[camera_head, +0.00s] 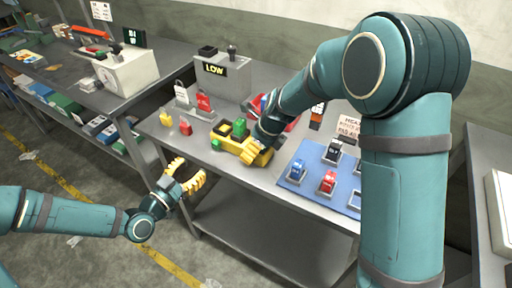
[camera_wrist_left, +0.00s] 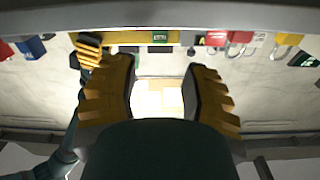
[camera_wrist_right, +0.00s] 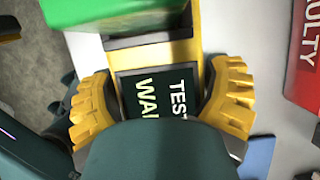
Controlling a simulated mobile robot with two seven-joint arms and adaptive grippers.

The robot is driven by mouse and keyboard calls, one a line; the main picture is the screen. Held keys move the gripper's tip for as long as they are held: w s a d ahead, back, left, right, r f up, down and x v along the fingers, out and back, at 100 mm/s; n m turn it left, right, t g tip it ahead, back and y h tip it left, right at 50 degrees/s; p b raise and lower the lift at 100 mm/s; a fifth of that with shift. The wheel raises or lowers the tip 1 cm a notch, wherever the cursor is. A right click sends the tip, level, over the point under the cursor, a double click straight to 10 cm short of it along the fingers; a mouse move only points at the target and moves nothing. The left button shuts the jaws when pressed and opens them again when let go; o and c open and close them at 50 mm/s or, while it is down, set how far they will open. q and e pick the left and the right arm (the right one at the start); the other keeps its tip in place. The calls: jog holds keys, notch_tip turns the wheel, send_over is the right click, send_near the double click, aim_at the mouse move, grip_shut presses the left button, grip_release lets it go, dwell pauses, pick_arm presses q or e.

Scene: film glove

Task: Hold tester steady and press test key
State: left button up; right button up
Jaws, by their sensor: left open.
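The yellow tester (camera_head: 228,143) lies on the grey table, with a green block (camera_head: 240,128) on it and another green part (camera_head: 216,145) at its left end. My right gripper (camera_head: 262,146) is at its right end. In the right wrist view the fingers (camera_wrist_right: 160,100) sit against both sides of the tester's dark screen (camera_wrist_right: 150,92), which shows "TEST" and a partly covered word. A large green block (camera_wrist_right: 80,28) is above it there. My left gripper (camera_head: 187,180) is open and empty, apart from the tester, off the table's front edge. Its fingers (camera_wrist_left: 160,95) are spread with nothing between.
A grey box marked "LOW" (camera_head: 222,78) stands at the back. A blue mat (camera_head: 293,182) with several small devices lies right. Floor is open before the table.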

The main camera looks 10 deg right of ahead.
pick_arm(q)
grip_shut()
dwell(1.4)
